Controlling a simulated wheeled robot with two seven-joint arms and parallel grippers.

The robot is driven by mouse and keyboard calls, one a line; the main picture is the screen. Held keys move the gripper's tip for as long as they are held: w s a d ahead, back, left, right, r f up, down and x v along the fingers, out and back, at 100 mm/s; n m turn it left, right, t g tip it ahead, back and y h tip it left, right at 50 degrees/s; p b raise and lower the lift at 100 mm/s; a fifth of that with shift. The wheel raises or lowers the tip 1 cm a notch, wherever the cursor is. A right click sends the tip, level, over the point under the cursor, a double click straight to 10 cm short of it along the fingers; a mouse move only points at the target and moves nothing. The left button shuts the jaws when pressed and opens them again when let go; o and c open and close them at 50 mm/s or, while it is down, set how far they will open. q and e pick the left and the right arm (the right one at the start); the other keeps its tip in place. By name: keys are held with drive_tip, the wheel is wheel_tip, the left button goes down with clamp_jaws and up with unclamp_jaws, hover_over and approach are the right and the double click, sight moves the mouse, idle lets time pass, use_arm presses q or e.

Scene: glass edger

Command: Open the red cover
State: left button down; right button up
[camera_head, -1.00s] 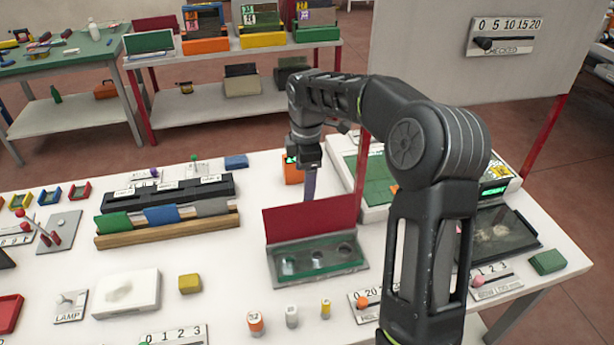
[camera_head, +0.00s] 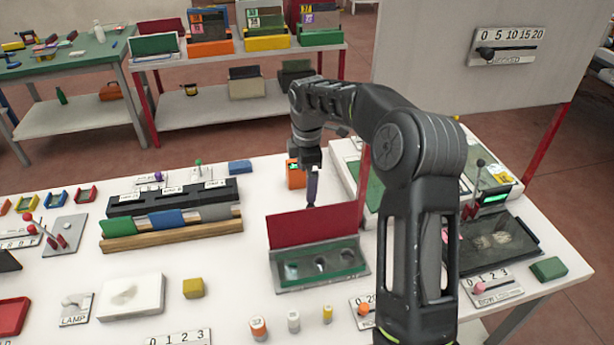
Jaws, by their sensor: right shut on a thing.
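The red cover (camera_head: 318,226) stands raised, roughly upright, along the back edge of a grey case (camera_head: 362,276). The case's front is uncovered and shows a green-framed panel (camera_head: 345,262) with several round spots. My right gripper (camera_head: 312,190) comes down from above and behind the cover. Its narrow fingers end at the cover's top edge, and it is shut on the cover there. The exact contact is small and partly hidden behind the cover. My left gripper is not in view.
A black rack (camera_head: 170,198) and a wooden rail (camera_head: 172,236) stand left of the case. A yellow block (camera_head: 193,288) and several small bottles (camera_head: 293,320) sit in front. An orange device (camera_head: 296,174) stands just behind my gripper. My right arm covers part of the table's right side.

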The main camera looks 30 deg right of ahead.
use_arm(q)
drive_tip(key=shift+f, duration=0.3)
use_arm(e)
wheel_tip(320, 180, down, 2)
drive_tip(key=shift+f, duration=0.2)
drive_tip(key=shift+r, duration=0.35)
drive_tip(key=shift+c, duration=0.4)
drive_tip(key=r, duration=0.1)
drive_tip(key=w+r+b, duration=0.1)
drive_tip(key=r, duration=0.1)
drive_tip(key=shift+w+d+r, duration=0.1)
drive_tip(key=shift+d+r, duration=0.05)
drive_tip(key=shift+r, duration=0.1)
drive_tip(key=c, duration=0.4)
drive_tip(key=r, duration=0.2)
drive_tip(key=s+r, duration=0.1)
drive_tip(key=r, duration=0.2)
drive_tip(key=shift+s+a+r+b, duration=0.25)
drive_tip(key=shift+s+r+b, duration=0.15)
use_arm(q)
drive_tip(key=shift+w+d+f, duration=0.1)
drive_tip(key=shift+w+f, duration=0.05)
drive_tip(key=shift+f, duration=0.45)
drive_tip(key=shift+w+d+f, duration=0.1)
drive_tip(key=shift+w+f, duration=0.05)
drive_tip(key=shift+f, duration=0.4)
use_arm(e)
drive_tip(key=shift+s+r, duration=0.1)
drive_tip(key=shift+c, duration=0.2)
